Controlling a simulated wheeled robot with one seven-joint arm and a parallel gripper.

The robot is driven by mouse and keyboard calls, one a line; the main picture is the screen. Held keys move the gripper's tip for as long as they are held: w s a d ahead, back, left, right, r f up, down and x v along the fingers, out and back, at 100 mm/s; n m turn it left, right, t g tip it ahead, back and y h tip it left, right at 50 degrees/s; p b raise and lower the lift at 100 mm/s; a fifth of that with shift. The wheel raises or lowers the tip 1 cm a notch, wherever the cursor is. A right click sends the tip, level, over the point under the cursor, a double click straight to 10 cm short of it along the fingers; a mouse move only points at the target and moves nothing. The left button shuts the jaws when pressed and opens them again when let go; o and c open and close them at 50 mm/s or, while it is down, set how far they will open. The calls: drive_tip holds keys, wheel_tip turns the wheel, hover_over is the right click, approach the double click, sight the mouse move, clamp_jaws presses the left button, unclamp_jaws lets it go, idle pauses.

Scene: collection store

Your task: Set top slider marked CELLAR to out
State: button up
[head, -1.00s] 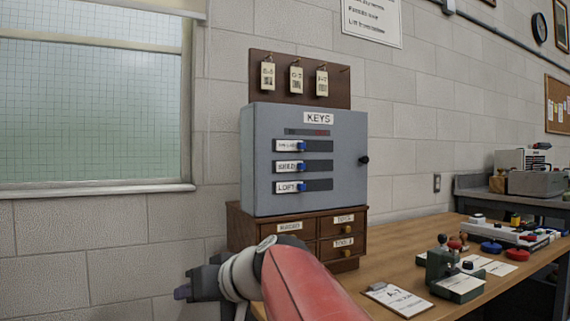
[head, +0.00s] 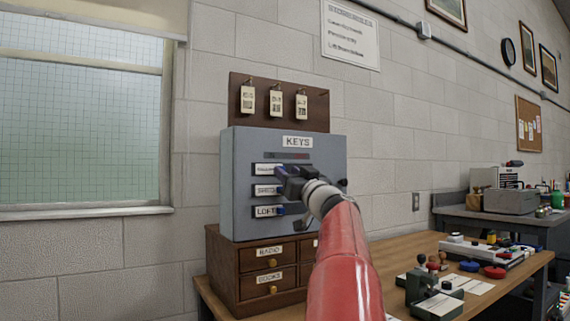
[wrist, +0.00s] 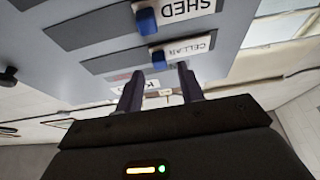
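In the head view my gripper hides this knob. My gripper (wrist: 158,82) is open, with its two fingers apart and the CELLAR knob lined up between them, just beyond the tips. I cannot tell whether they touch the cabinet. In the head view my gripper (head: 284,178) is in front of the top sliders.
The SHED knob (wrist: 147,21) and the LOFT knob (head: 281,210) are also at their label ends. Tagged keys (head: 275,103) hang on a board above. Wooden drawers (head: 228,268) stand under the cabinet. A stamping device (head: 425,290) stands on the bench to the right.

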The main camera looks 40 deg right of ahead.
drive_tip(key=shift+p+x, duration=0.35)
drive_tip(key=shift+x, duration=0.7)
drive_tip(key=shift+c, duration=0.2)
clamp_jaws()
